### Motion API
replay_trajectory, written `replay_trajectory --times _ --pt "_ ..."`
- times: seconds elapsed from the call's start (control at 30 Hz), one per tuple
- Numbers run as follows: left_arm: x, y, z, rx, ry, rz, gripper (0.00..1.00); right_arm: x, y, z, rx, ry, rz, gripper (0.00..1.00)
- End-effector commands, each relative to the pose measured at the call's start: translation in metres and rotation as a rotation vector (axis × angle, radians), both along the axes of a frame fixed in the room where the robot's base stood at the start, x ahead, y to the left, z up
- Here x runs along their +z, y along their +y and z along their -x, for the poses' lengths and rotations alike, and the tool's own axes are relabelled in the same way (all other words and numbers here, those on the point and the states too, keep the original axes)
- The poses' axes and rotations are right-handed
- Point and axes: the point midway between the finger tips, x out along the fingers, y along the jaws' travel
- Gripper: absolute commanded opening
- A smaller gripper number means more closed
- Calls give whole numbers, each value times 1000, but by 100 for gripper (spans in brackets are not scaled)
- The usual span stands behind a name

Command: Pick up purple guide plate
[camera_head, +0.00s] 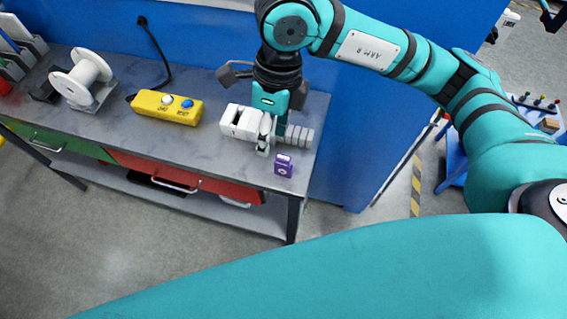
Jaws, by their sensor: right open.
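The purple guide plate (284,165) is a small purple block with a pale marking. It stands near the front right edge of the grey workbench (205,150). My right gripper (268,92) is open, pointing down over the bench, behind and above the guide plate and apart from it. A white and grey pulley unit (240,121) lies just behind the plate, partly hidden by the gripper. I cannot see my left gripper.
A yellow control box (167,107) with a white and a blue button sits on the bench left of the pulley unit. A white spool (83,77) stands farther left. A blue wall panel (200,40) rises behind. The bench front between spool and plate is clear.

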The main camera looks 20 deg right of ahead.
Motion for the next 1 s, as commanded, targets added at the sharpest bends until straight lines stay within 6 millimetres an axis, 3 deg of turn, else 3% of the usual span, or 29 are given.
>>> replay_trajectory --times 0.1,0.2,0.7,1.0 --pt "0 0 0 0 0 0 35 4 -28 -15 -37 -54 128 42" --pt "3 0 0 0 0 0 35 0 -35 -18 -48 -62 160 42" --pt "34 0 -1 1 -1 0 35 -98 -34 -16 -44 -58 156 42" --pt "43 0 -1 1 -2 1 35 -122 -33 -16 -44 -59 155 42"
